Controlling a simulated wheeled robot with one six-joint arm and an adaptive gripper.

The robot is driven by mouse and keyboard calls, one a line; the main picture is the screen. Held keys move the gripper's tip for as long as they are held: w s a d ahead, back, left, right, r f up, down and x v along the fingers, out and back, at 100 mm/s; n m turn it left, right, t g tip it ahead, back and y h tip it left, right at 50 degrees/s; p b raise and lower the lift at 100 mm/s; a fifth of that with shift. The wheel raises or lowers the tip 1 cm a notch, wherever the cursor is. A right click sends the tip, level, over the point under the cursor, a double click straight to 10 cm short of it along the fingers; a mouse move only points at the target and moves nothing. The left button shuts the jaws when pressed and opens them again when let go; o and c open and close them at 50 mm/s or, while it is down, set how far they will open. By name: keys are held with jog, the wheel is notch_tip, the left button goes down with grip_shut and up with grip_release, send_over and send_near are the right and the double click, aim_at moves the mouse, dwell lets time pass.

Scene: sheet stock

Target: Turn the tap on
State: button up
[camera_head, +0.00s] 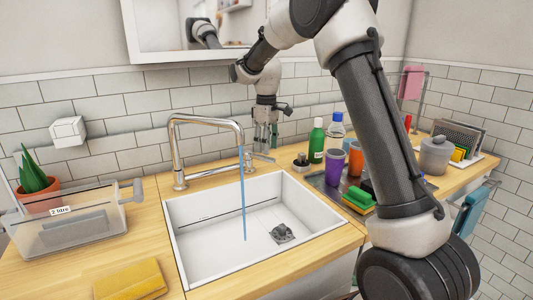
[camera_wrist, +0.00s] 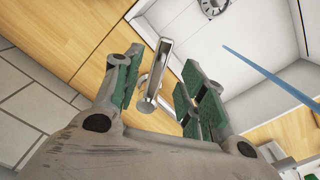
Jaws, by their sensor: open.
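The chrome tap (camera_head: 207,121) stands at the back rim of the white sink (camera_head: 207,245). A blue stream of water (camera_head: 243,195) runs from its spout down into the basin; it also shows in the wrist view (camera_wrist: 272,77). The tap's lever handle (camera_head: 262,157) is at the right rear of the sink. My gripper (camera_head: 265,143) points down above the handle, its jaws open. In the wrist view the chrome handle (camera_wrist: 154,77) lies between the two green-padded fingers (camera_wrist: 161,72), with a visible gap on each side.
A green bottle (camera_head: 316,141), a purple cup (camera_head: 334,167) and an orange cup (camera_head: 355,158) stand right of the sink. A clear box (camera_head: 80,232) and yellow cloth (camera_head: 130,280) lie left. A mirror cabinet (camera_head: 135,35) hangs above.

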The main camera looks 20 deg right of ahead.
aim_at(267, 157)
notch_tip(267, 157, up, 8)
dwell(0.5)
